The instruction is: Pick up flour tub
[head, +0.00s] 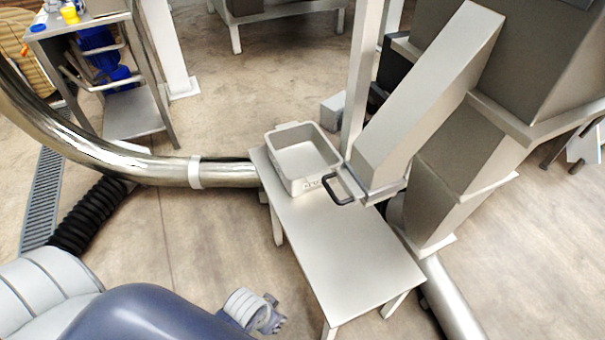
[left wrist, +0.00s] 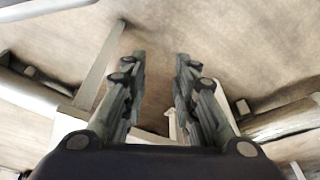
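A pale grey rectangular tub (head: 312,183), open at the top, stands on the far left end of a light table in the head view; it looks empty and is most likely the flour tub. My left gripper (head: 270,315) is low in the head view, left of the table's near end and well apart from the tub. In the left wrist view, its two fingers (left wrist: 160,60) are spread with nothing between them. I cannot make out the tub in that view. My right gripper is not in view.
The light table (head: 345,240) has a bare top in front of the tub. A large grey machine with a sloping chute and a dark handle (head: 338,188) stands close on the tub's right. A shiny pipe (head: 150,168) runs to the table's left. A metal cart (head: 125,105) stands at the back left.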

